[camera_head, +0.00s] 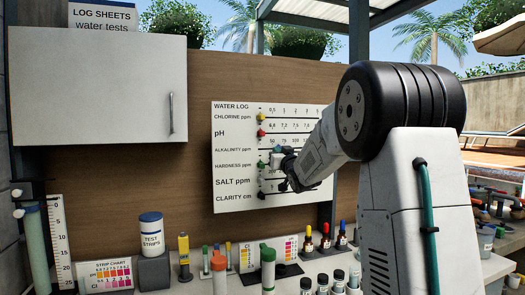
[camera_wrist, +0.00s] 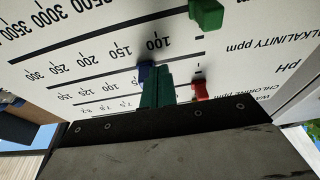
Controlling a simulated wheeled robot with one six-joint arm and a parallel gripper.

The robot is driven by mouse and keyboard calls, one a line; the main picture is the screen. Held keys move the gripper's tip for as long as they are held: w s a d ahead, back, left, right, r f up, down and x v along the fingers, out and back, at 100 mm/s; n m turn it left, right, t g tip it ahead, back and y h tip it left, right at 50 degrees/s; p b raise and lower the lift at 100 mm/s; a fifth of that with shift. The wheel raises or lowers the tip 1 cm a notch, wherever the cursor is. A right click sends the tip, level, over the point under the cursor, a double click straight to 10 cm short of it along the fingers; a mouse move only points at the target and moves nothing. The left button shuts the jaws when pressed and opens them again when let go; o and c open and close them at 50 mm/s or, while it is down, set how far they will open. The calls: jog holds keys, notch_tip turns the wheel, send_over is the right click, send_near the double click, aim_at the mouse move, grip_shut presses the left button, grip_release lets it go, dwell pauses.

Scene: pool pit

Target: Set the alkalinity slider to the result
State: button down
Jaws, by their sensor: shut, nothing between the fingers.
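The white water log board (camera_head: 232,185) hangs on the brown wall, with a row of marks for each reading. The blue slider (camera_wrist: 146,73) sits on the alkalinity line; part of it shows in the head view (camera_head: 278,148). My gripper (camera_wrist: 158,82) is shut, its green fingers beside the blue slider, on its right in the wrist view. I cannot tell whether they touch it. The fingers hide some alkalinity numbers, so the exact setting is unclear. The wrist view shows the board upside down. The test result cannot be read here.
The red pH slider (camera_wrist: 201,91) and green hardness slider (camera_wrist: 207,14) are close to my fingers. Below the board, the counter holds a test strips tub (camera_head: 151,235), a strip chart (camera_head: 104,275), a second colour chart (camera_head: 286,249) and several capped bottles.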

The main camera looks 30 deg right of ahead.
jog(key=shift+s+d, duration=0.55)
jog(key=shift+d, duration=1.3)
jog(key=shift+s+d, duration=0.5)
jog(key=shift+d, duration=1.4)
jog(key=shift+s+d, duration=0.55)
jog(key=shift+d, duration=1.3)
jog(key=shift+w+a, duration=0.25)
jog(key=shift+a, duration=0.55)
jog(key=s+a, duration=0.2)
jog(key=s, duration=0.4)
jog(key=shift+s, duration=0.4)
jog(key=shift+f, duration=0.1)
